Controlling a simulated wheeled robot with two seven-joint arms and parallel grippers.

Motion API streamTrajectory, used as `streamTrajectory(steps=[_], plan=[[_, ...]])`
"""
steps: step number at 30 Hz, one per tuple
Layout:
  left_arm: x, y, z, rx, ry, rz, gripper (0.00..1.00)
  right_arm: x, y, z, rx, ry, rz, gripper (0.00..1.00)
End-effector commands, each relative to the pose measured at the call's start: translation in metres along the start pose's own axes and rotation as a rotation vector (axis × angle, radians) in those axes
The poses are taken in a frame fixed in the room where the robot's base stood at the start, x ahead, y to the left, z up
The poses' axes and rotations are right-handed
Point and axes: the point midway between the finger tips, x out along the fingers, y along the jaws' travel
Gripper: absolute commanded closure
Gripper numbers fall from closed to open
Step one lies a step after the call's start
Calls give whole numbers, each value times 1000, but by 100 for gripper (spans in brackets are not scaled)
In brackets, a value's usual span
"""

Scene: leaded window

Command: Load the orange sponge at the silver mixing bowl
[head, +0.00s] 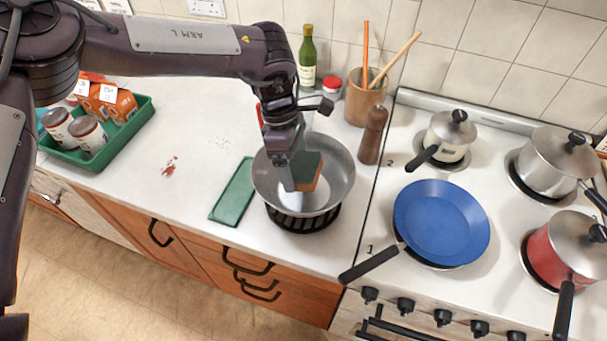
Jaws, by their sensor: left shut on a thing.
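The sponge (306,171) is orange with a dark green face. My left gripper (291,178) comes down from above and is shut on the sponge. In the picture, the sponge overlaps the inside of the silver mixing bowl (337,175). I cannot tell whether it touches the bowl's bottom. The bowl stands on a black ribbed base (303,220) near the counter's front edge. The gripper hides part of the bowl's left inside. My right gripper is not in view.
A green mat (233,190) lies left of the bowl. A wooden pepper mill (373,135), utensil crock (364,100) and green bottle (308,62) stand behind. A green tray (141,119) holds jars and cartons at left. The stove with a blue pan (441,222) is right. Counter left of the mat is mostly clear.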

Motion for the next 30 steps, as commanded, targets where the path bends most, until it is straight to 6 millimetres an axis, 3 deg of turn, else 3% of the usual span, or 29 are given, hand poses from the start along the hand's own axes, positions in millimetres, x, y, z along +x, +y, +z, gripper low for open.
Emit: streamTrajectory(steps=[30], plan=[[-80,-14,20,0,0,1,33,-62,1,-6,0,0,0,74]])
